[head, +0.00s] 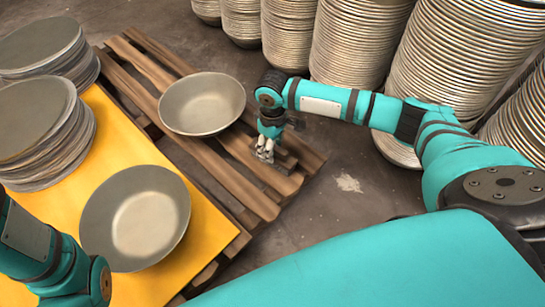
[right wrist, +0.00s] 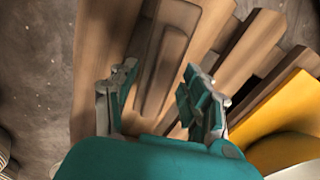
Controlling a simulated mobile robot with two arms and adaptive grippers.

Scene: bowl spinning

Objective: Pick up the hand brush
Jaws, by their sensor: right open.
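A brown wooden piece, which looks like the hand brush (head: 286,161), lies on the pallet's right end in the head view, partly hidden by my right gripper (head: 265,156). In the right wrist view the brush (right wrist: 164,70) is a long brown shape with a raised narrower part, between and beyond the fingertips. My right gripper (right wrist: 158,88) is open and empty, its fingers spread above the brush. No contact is visible. My left arm shows at the lower left of the head view, but its gripper is out of frame.
A wooden pallet (head: 232,183) carries a metal bowl (head: 202,103) left of my right gripper. Another bowl (head: 136,218) and stacked bowls (head: 40,135) stand on a yellow surface (head: 115,130). Tall bowl stacks (head: 357,42) stand behind my right arm. Bare floor (head: 335,205) lies right of the pallet.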

